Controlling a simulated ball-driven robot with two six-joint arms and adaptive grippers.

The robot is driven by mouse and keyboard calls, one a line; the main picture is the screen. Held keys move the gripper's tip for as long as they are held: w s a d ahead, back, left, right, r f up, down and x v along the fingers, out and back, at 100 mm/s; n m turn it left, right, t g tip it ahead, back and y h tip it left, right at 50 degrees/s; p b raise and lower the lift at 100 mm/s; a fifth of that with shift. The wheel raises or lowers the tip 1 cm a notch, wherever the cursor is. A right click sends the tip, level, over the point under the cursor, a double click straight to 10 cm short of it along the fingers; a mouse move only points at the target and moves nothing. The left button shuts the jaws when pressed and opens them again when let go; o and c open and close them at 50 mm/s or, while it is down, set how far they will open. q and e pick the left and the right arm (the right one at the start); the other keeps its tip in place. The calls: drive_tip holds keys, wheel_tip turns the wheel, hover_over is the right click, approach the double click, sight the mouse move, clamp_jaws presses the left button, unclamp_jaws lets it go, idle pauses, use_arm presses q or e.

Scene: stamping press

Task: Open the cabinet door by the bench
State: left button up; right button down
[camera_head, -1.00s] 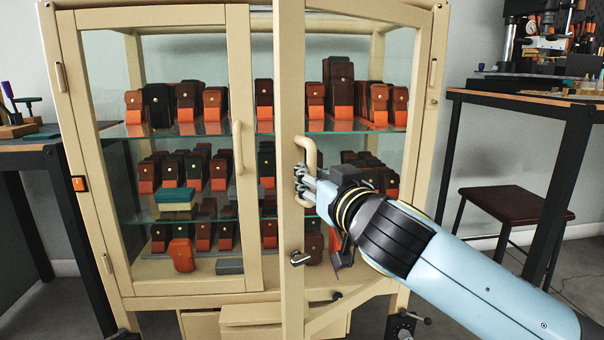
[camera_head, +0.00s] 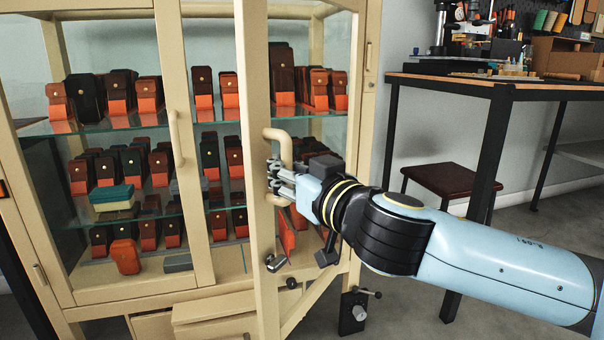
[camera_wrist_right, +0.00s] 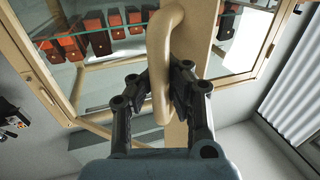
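The cream cabinet (camera_head: 372,40) has glass panels and stands by the bench (camera_head: 500,90). Its right door (camera_head: 254,70) is partly open and swung outward, seen nearly edge-on in the head view. A cream curved handle (camera_head: 281,136) is on this door; it also shows in the wrist view (camera_wrist_right: 158,45). My right gripper (camera_head: 275,180) is at the handle. In the wrist view its fingers (camera_wrist_right: 166,85) lie on both sides of the handle bar, closed on it. The left door (camera_head: 178,70) with its own handle (camera_head: 175,138) is shut. My left gripper is out of view.
Glass shelves inside hold several brown, orange and dark cases (camera_head: 118,95). A brown stool (camera_head: 452,180) stands beneath the bench at right. A metal latch (camera_head: 276,262) juts from the open door's lower part. Floor is clear between cabinet and bench.

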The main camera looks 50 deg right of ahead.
drive_tip(key=shift+s+d, duration=0.1)
drive_tip(key=shift+s, duration=0.6)
use_arm(q)
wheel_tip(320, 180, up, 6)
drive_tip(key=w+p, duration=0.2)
drive_tip(key=p, duration=0.3)
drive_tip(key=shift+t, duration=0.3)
use_arm(e)
drive_tip(key=s+d, duration=0.3)
drive_tip(key=s, duration=0.5)
drive_tip(key=shift+s+d+f, duration=0.15)
drive_tip(key=shift+s+d, duration=0.15)
drive_tip(key=shift+s, duration=0.05)
use_arm(q)
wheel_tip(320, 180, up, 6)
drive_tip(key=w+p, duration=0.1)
drive_tip(key=p, duration=0.4)
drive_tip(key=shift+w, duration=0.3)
use_arm(e)
drive_tip(key=s+d, duration=0.5)
drive_tip(key=s, duration=0.2)
drive_tip(key=shift+s+d, duration=0.35)
drive_tip(key=shift+d, duration=0.05)
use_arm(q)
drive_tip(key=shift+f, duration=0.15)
